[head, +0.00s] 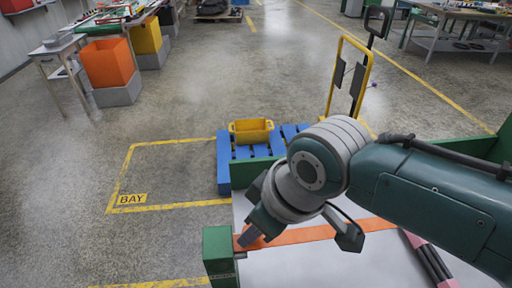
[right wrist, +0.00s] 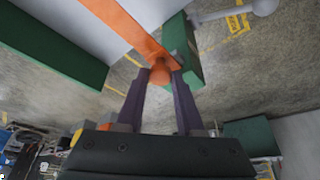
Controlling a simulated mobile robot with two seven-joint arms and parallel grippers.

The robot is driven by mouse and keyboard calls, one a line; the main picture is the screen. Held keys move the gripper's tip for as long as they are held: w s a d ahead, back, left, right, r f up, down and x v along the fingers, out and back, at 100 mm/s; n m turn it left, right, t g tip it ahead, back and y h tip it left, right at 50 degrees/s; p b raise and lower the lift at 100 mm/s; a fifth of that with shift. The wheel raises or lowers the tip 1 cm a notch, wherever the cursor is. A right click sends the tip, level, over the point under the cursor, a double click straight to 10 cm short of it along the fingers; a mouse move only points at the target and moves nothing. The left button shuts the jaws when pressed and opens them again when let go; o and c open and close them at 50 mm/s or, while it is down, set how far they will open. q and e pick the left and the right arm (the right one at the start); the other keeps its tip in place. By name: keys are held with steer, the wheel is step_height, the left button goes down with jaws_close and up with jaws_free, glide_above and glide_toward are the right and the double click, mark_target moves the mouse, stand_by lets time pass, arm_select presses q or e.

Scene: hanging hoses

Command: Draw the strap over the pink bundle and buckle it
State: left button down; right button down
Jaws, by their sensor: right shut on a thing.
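The orange strap (head: 325,234) lies across the pale surface, running from my gripper at the left to beneath my right arm. My right gripper (head: 247,238) is at its left end, beside a green block (head: 218,246). In the right wrist view the gripper (right wrist: 160,80) is shut on the rounded orange end of the strap (right wrist: 128,27), close to the green block (right wrist: 185,55). The pink bundle (head: 428,258), pink with dark lengths, shows at the lower right, partly hidden by my arm. No buckle can be made out. My left gripper is out of view.
The pale bed (head: 340,268) has green side walls. Behind it stand a blue pallet (head: 224,165) with a yellow bin (head: 251,132) and a yellow-framed cart (head: 349,80). The marked floor bay (head: 165,175) at left is clear.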

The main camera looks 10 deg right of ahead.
steer(key=shift+a, duration=0.7)
steer(key=c, duration=0.5)
jaws_free()
steer(key=shift+a, duration=0.1)
steer(key=shift+c, duration=0.2)
steer(key=shift+r, duration=0.2)
steer(key=p+v, duration=0.2)
steer(key=v, duration=0.7)
steer(key=shift+r+p, duration=0.25)
steer(key=shift+p, duration=0.15)
